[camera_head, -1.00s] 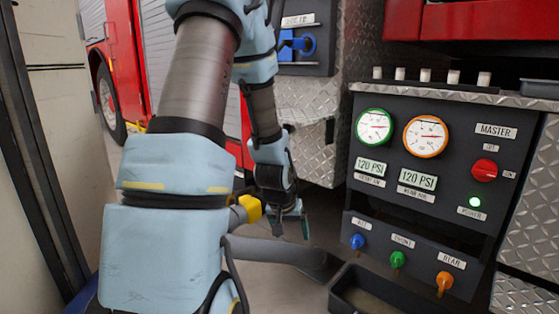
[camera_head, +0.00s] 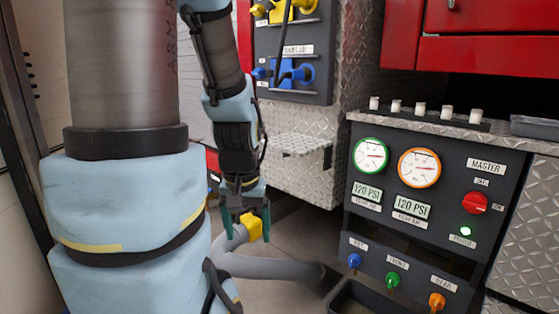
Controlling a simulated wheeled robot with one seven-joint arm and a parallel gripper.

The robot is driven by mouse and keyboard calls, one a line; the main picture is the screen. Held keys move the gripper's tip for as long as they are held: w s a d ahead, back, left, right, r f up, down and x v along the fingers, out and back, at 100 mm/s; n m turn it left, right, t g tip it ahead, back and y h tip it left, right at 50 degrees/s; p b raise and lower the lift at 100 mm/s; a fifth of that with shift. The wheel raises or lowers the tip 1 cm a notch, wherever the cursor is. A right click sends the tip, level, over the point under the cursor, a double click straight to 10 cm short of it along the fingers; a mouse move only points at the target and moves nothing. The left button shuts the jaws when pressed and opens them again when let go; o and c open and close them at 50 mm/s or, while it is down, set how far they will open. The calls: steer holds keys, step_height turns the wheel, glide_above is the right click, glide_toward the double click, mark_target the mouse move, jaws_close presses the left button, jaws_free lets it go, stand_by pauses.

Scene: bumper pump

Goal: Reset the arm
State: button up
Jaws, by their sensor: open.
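My arm, in light blue and grey, fills the left of the head view. My gripper (camera_head: 247,215) points down near the middle left, with its two dark green fingers apart. A yellow fitting (camera_head: 251,228) on the end of a grey hose (camera_head: 275,267) shows just below and behind the fingers. I cannot tell whether the fingers touch it.
A pump panel (camera_head: 425,215) with a green-rimmed gauge (camera_head: 371,155), an orange-rimmed gauge (camera_head: 419,167), a red master knob (camera_head: 475,202) and a lit green light stands at right. Blue (camera_head: 354,261), green (camera_head: 392,279) and orange (camera_head: 437,301) knobs sit below. A diamond-plate step (camera_head: 297,143) lies behind my gripper.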

step_height(320, 180, up, 23)
steer(key=p, duration=2.1)
steer(key=shift+r, duration=0.2)
